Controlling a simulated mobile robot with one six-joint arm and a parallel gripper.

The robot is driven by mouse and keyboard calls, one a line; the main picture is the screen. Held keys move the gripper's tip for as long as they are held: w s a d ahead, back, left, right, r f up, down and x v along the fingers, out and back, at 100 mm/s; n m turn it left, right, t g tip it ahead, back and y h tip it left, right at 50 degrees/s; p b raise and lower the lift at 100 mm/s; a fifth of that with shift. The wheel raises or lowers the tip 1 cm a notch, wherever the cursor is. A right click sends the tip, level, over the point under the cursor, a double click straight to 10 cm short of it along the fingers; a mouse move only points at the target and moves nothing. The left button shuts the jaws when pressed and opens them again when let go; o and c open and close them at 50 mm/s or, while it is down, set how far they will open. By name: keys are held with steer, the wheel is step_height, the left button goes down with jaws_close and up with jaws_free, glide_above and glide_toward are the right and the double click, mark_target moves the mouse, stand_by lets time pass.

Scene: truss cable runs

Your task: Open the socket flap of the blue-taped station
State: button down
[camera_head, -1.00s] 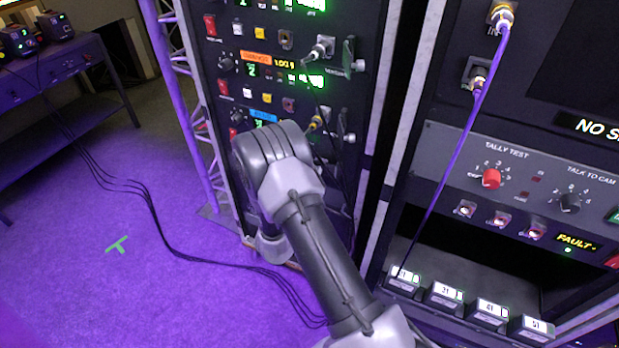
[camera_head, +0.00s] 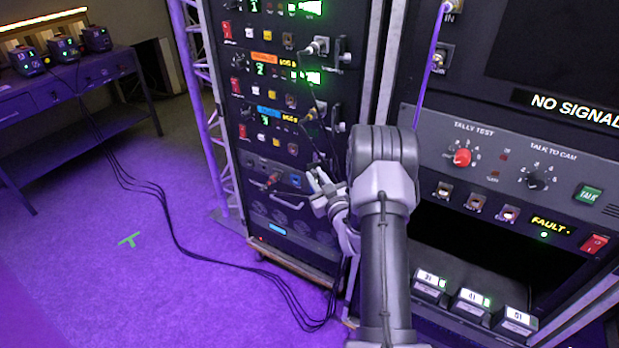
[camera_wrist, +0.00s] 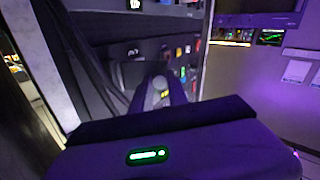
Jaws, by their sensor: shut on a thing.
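The blue-taped station is the row with blue tape (camera_head: 267,111) and a green 3 on the dark rack in the head view. A plug with a yellow part (camera_head: 310,115) sits near its right end. A small plate (camera_head: 337,117), perhaps its socket flap, stands beside the plug; I cannot tell whether it is open. My gripper (camera_head: 319,174) is below and left of that plate, in front of the lower rack, its fingers pointing up. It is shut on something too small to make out.
The orange-taped station (camera_head: 264,58) is just above. Dark cables hang near my gripper. Another rack (camera_head: 409,120) stands close on the right, with knobs and labelled boxes (camera_head: 473,300). Cables (camera_head: 165,215) run across the open floor on the left.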

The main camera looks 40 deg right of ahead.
steer(key=shift+s+d+n+y, duration=0.1)
steer(key=shift+s+n+y, duration=0.2)
steer(key=shift+y, duration=0.3)
steer(key=shift+s+d+n+y, duration=0.15)
steer(key=shift+n+y, duration=0.25)
steer(key=shift+y, duration=0.2)
steer(key=shift+t, duration=0.3)
steer(key=c, duration=1.3)
jaws_free()
steer(key=shift+a, duration=0.1)
